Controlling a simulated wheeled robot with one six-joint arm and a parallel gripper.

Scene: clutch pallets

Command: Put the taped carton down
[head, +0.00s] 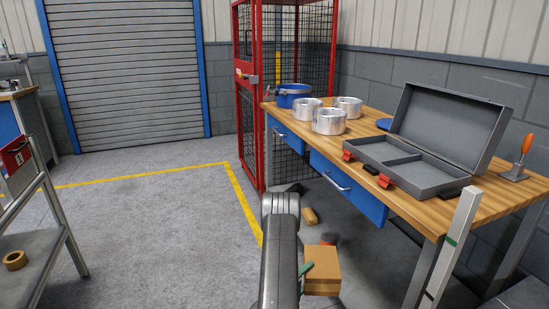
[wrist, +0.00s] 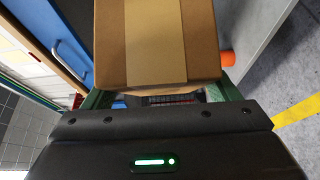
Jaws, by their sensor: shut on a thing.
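The taped carton (head: 322,261) is a small brown box at the bottom of the head view, right of my arm and left of the workbench legs. In the wrist view the carton (wrist: 155,45) fills the top middle, with a paler tape strip down its centre. My gripper (head: 307,269) is shut on the carton, with a green finger against its left side in the head view. In the wrist view green parts of my gripper (wrist: 160,94) show at both sides below the carton. The carton's underside is hidden, and I cannot tell its height above the floor.
A wooden workbench (head: 447,213) with blue drawers stands at right, bearing pots, an open grey case (head: 445,130) and an orange-handled tool (head: 522,155). A red mesh cage (head: 247,120) stands behind. A trolley (head: 45,255) holds a tape roll (head: 15,260). Floor at left centre is clear.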

